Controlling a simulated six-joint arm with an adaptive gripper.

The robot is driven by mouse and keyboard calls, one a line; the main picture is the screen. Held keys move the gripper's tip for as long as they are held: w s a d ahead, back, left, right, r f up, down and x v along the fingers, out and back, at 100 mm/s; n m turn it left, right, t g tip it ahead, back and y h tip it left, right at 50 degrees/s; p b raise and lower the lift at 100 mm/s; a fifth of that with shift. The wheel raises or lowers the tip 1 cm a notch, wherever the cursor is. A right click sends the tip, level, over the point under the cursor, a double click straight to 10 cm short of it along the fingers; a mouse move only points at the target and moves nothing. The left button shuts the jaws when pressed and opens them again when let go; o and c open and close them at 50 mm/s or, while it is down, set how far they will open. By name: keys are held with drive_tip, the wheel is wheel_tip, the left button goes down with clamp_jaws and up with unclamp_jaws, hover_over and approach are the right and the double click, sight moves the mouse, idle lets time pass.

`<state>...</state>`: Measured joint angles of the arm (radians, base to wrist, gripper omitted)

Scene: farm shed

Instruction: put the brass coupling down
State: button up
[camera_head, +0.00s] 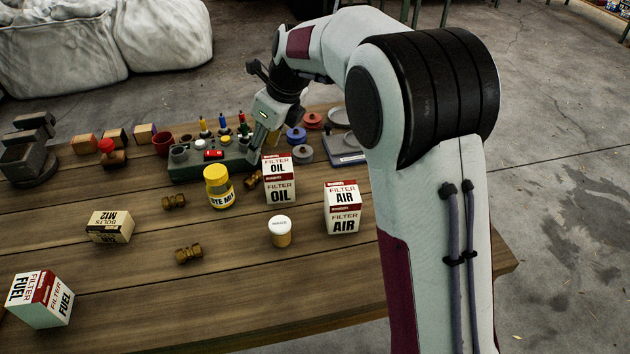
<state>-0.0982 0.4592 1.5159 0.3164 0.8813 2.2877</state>
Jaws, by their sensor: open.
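One brass coupling (253,180) lies on the wooden table, just left of the oil filter box and partly hidden by it. A second brass coupling (174,202) lies left of the yellow jar. A third brass coupling (188,254) lies nearer the front. My gripper (259,143) points down over the back of the table, above and behind the coupling by the oil filter box. It is open, and I see nothing held in it. Its fingertips are small and partly hidden.
The oil filter box (279,180), air filter box (342,208), yellow jar (218,187) and white-lidded jar (280,232) stand nearby. A green tool holder (185,172) stands behind. The table's front middle is clear.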

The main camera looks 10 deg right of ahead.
drive_tip(key=s+d+r+n, duration=0.2)
drive_tip(key=s+r+n, duration=0.15)
drive_tip(key=s, duration=0.25)
drive_tip(key=s+d+r+n+t+h, duration=0.1)
drive_tip(key=s+d+r+n, duration=0.2)
drive_tip(key=s+n, duration=0.25)
drive_tip(key=s+d+r+n, duration=0.2)
drive_tip(key=s+r+n, duration=0.15)
drive_tip(key=s, duration=0.35)
drive_tip(key=s+d+f+n+h, duration=0.1)
drive_tip(key=s+d+n, duration=0.1)
drive_tip(key=s+n, duration=0.5)
drive_tip(key=s+d+f+n+t+h, duration=0.1)
drive_tip(key=s+d+f+n, duration=0.1)
drive_tip(key=s+n, duration=0.5)
drive_tip(key=s+d, duration=0.1)
drive_tip(key=s, duration=0.4)
drive_tip(key=shift+s+d+f, duration=0.2)
drive_tip(key=shift+s+f, duration=0.05)
drive_tip(key=shift+f, duration=0.05)
drive_tip(key=shift+n, duration=0.25)
